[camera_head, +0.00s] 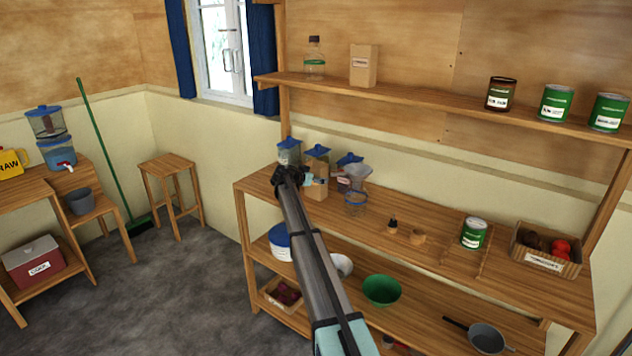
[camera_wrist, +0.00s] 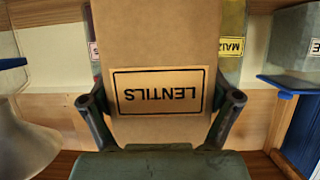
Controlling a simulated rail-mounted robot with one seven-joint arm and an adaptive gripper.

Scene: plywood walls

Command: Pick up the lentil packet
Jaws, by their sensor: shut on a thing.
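The lentil packet (camera_wrist: 155,50) is a brown paper box with a framed LENTILS label, which reads upside down in the wrist view. My gripper (camera_wrist: 162,101) has one finger on each side of the packet, shut on it around the label. In the head view, my gripper (camera_head: 306,180) is at the left part of the middle shelf, among the containers. A brown packet (camera_head: 318,190) shows there beside it, partly hidden. I cannot tell whether its base touches the shelf.
Blue-lidded containers (camera_head: 289,152) and (camera_head: 349,160) crowd around the packet. A clear jar (camera_head: 356,204) stands to the right. The upper shelf (camera_head: 420,98) runs above. The middle shelf (camera_head: 440,225) has free room before the green can (camera_head: 473,233).

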